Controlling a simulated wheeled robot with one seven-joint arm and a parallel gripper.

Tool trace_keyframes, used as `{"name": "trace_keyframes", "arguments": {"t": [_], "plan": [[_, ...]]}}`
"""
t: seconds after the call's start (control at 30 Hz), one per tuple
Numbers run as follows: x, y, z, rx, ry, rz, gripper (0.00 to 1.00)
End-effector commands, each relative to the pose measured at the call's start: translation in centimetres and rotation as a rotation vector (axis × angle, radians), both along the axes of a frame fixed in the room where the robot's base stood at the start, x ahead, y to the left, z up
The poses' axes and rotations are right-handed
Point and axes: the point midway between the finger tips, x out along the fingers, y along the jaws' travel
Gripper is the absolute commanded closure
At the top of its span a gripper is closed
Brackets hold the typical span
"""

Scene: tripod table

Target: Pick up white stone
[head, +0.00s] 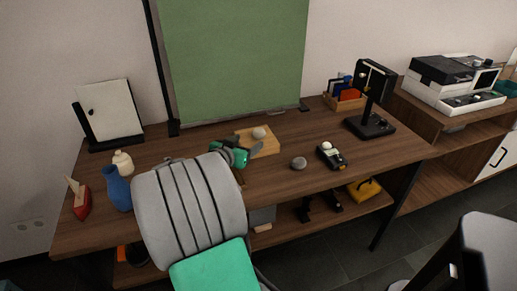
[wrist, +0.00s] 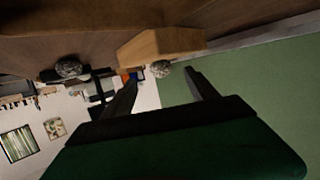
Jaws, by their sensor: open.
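A pale stone (head: 259,132) rests on a wooden board (head: 270,146) near the middle of the table (head: 200,140). It also shows in the wrist view (wrist: 159,68), speckled, just beyond and between my fingertips. My gripper (head: 257,148) is open and empty, low over the board's front left, with the stone ahead of it. In the wrist view the two dark fingers of my gripper (wrist: 161,78) are spread apart. A second, greyer stone (head: 298,163) lies on the table to the right of the board; it appears dark in the wrist view (wrist: 68,66).
A dark handheld device (head: 331,157) with a white ball on it lies right of the grey stone. A black stand (head: 371,118) is farther right. A blue vase (head: 117,189), cream jar (head: 122,162) and red boat-like object (head: 77,200) stand left. A green panel (head: 238,60) rises behind.

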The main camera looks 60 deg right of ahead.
Motion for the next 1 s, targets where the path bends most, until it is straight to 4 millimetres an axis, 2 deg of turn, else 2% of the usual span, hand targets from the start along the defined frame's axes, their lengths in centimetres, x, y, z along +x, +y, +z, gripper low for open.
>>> {"name": "trace_keyframes", "arguments": {"t": [0.43, 0.67, 1.0], "plan": [[-0.1, -6.5, -1.6, -0.002, 0.001, 0.003, 0.32], [0.1, -6.9, -1.6, -0.002, -0.001, 0.007, 0.32], [0.1, -6.9, -1.7, -0.001, 0.000, 0.006, 0.59]]}}
